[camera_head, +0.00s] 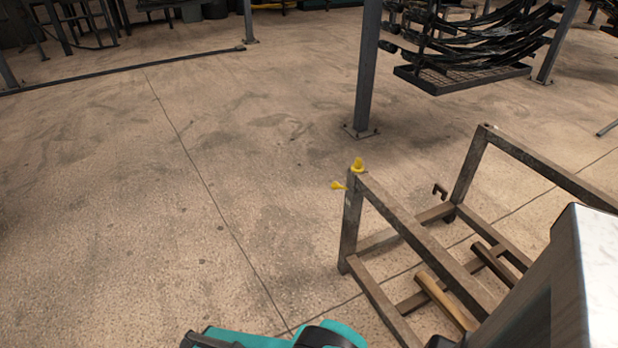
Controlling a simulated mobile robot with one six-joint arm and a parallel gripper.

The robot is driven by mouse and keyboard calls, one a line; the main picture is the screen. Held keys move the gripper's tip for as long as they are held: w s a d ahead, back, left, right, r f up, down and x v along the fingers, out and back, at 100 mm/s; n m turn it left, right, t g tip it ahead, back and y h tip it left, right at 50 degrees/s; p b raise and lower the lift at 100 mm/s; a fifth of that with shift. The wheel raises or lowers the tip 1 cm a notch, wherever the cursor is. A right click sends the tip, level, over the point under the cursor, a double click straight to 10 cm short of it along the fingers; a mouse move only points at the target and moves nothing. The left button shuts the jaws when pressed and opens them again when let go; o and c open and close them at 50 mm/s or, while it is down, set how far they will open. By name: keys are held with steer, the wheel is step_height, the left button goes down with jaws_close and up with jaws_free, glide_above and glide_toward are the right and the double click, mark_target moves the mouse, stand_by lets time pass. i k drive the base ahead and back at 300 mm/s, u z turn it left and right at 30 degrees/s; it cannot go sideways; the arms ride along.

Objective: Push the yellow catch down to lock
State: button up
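The yellow catch sits at the top of the rack's near-left corner post. It shows as two yellow pieces: an upright knob with a round base (358,165) on the post's top, and a small lever (339,186) sticking out to the left just below. Whether the catch is locked cannot be told at this size. The rack (415,235) is a worn grey-brown metal frame standing on the floor at the right. My gripper's fingers are not in view. A teal and black part, apparently of my arm, shows at the bottom edge, well below the catch and apart from it.
A grey post (366,75) is bolted to the floor behind the rack. A hanging rack of dark curved springs (480,40) is at the upper right. A large grey block, possibly mine, fills the lower right corner. The floor (130,210) left of the rack is clear.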

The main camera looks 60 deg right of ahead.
mark_target(335, 185)
steer(key=z, duration=4.85)
steer(key=i, duration=0.15)
steer(key=u, duration=2.8)
